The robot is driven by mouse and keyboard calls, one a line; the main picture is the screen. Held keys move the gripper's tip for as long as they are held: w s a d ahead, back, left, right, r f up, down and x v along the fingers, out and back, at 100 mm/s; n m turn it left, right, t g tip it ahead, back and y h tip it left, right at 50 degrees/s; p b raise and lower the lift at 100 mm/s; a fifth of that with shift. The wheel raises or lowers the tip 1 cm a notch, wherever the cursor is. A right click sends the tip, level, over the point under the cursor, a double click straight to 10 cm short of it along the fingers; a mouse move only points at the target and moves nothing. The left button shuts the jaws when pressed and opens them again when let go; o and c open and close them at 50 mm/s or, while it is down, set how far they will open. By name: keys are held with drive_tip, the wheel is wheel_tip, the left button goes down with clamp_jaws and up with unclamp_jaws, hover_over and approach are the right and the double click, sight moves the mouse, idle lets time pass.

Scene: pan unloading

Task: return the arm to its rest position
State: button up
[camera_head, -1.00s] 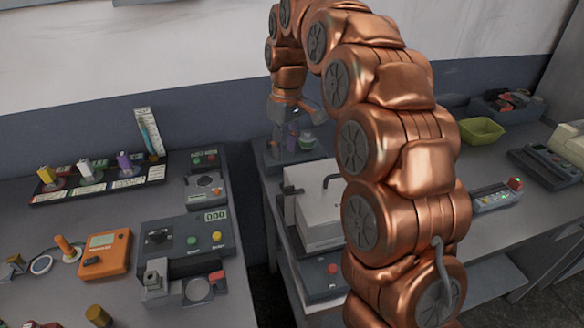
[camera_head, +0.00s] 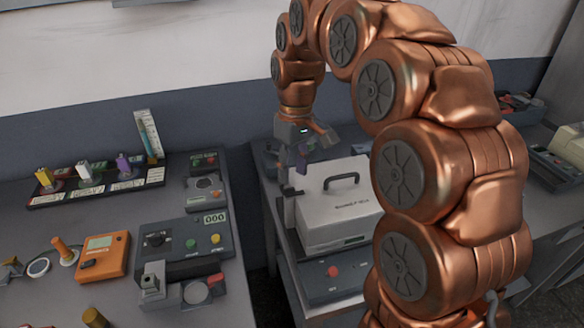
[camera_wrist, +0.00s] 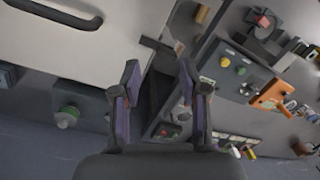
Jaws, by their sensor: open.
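My copper arm (camera_head: 405,180) arches across the right half of the head view. My gripper (camera_head: 302,158) hangs from it, pointing down, just behind and above the left back corner of a white box-shaped device (camera_head: 335,205) with a dark handle. In the wrist view my gripper (camera_wrist: 160,80) has its two dark fingers spread apart, with nothing between them. The white device (camera_wrist: 90,40) fills the upper left of that view. No pan can be made out in either view.
The left bench holds a grey control box (camera_head: 190,245), an orange meter (camera_head: 103,256) and a rack of coloured plugs (camera_head: 95,183). A narrow gap separates the two benches. Equipment (camera_head: 560,150) stands on the right bench, partly hidden by my arm.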

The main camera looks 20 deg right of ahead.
drive_tip(key=s+d+f+m, duration=0.1)
drive_tip(key=s+f, duration=0.3)
drive_tip(key=s, duration=1.1)
drive_tip(key=s+d+f+m, duration=0.1)
drive_tip(key=s+f+m, duration=0.2)
drive_tip(key=s, duration=1.2)
drive_tip(key=shift+d+f+m+g+h, duration=0.25)
drive_tip(key=shift+f+m+g+h, duration=0.15)
drive_tip(key=shift+m, duration=0.3)
drive_tip(key=shift+s, duration=0.1)
